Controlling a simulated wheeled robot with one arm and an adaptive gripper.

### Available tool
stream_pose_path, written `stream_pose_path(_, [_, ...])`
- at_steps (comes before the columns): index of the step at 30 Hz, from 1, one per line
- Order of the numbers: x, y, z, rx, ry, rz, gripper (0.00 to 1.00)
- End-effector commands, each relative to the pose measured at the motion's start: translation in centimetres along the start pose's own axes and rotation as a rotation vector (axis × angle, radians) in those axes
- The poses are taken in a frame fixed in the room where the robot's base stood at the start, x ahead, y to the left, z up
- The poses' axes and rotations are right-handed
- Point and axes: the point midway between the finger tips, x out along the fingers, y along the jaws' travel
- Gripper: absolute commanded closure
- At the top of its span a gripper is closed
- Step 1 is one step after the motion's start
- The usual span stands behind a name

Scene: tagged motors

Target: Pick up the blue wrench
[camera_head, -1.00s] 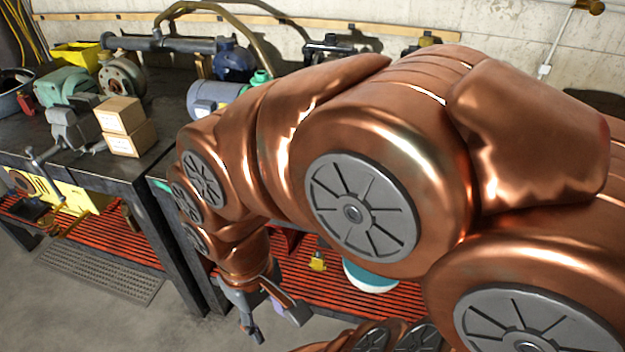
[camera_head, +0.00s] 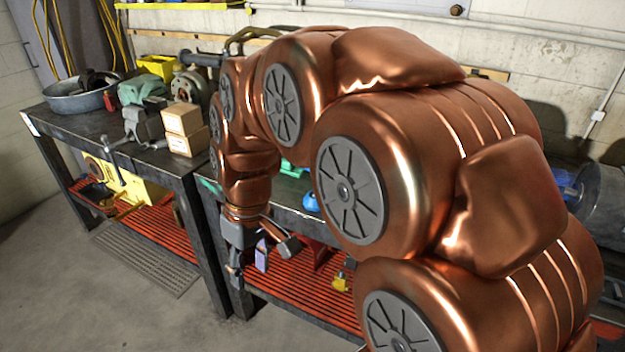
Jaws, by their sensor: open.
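I cannot make out a blue wrench for certain. A small bright blue object (camera_head: 310,202) shows at the front edge of the right-hand bench, partly hidden behind my arm; I cannot tell what it is. My gripper (camera_head: 263,262) points down in front of that bench, below its top and before the red slatted shelf. Its fingers are apart. A lavender piece shows between the fingers; it looks like part of the gripper. My copper arm hides most of the right-hand bench top.
Two stacked cardboard boxes (camera_head: 182,130), a grey vise (camera_head: 140,122) and a round metal tub (camera_head: 80,97) stand on the left-hand bench. A yellow object (camera_head: 341,281) sits on the red lower shelf (camera_head: 290,285). The floor at front left is clear.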

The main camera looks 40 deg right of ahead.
Motion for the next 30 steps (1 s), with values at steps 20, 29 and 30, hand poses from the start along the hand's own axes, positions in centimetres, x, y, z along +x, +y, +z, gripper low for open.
stream_pose_path(20, [-6.4, 27.4, -11.5, -0.128, 0.338, 0.05, 0.54])
stream_pose_path(29, [-7.1, 33.3, -10.9, -0.15, 0.386, 0.097, 0.54])
stream_pose_path(30, [-6.9, 33.5, -10.9, -0.151, 0.387, 0.099, 0.54])
